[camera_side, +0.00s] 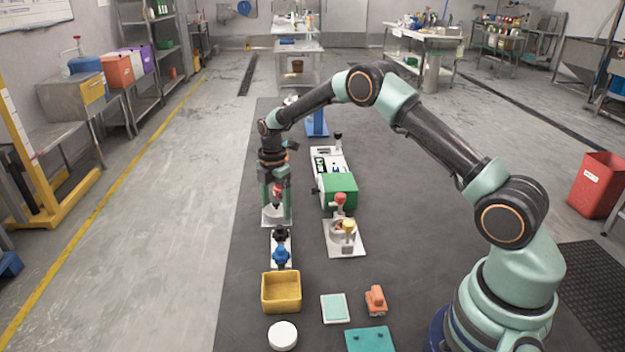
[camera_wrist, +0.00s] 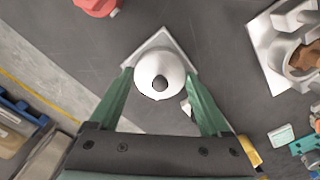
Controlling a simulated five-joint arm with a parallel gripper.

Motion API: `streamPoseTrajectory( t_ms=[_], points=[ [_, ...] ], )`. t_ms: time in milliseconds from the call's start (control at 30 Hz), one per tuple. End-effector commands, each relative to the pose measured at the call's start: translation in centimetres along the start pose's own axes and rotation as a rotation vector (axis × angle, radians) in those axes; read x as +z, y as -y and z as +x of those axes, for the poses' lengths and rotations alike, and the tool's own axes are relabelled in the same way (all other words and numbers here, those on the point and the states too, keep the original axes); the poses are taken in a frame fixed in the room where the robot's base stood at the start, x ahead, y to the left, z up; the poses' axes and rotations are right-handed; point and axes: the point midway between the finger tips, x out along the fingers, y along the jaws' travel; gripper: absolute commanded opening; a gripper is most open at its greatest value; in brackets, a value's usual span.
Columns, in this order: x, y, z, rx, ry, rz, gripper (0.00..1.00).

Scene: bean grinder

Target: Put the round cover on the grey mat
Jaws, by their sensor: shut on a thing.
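A round, pale silver cover (camera_wrist: 160,72) with a dark knob or hole at its centre sits between the green fingers of my gripper (camera_wrist: 160,82) in the wrist view. The fingers are shut on its sides. A pale square plate (camera_wrist: 163,40) shows just beneath it. In the side view my gripper (camera_side: 277,205) points down, low over that pale plate (camera_side: 268,219), and the cover is mostly hidden by the fingers. I cannot tell whether it touches the plate. The grey mat (camera_side: 400,265) is the wide dark sheet under the objects.
A device with red and yellow knobs (camera_side: 343,240) and a green box (camera_side: 339,190) stand to the right. A blue-and-black device (camera_side: 281,250), yellow bin (camera_side: 281,292) and white disc (camera_side: 283,335) lie in front. A pale teal pad (camera_side: 335,308) and orange block (camera_side: 375,299) are nearby. The mat's left strip is clear.

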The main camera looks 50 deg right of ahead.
Motion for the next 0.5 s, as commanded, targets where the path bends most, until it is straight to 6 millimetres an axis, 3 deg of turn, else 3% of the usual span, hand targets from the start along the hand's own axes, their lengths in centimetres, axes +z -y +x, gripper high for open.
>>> streamPoseTrajectory(
  t_ms=[333, 367, 400, 500],
  points=[
    [0.01, -0.04, 0.24, 0.001, 0.0, 0.0, 0.21],
    [0.0, -0.04, 0.29, 0.001, 0.0, 0.0, 0.85],
    [0.01, -0.04, 0.25, 0.001, 0.0, 0.0, 1.0],
    [0.0, -0.04, 0.25, 0.001, 0.0, 0.0, 1.0]
  ],
)
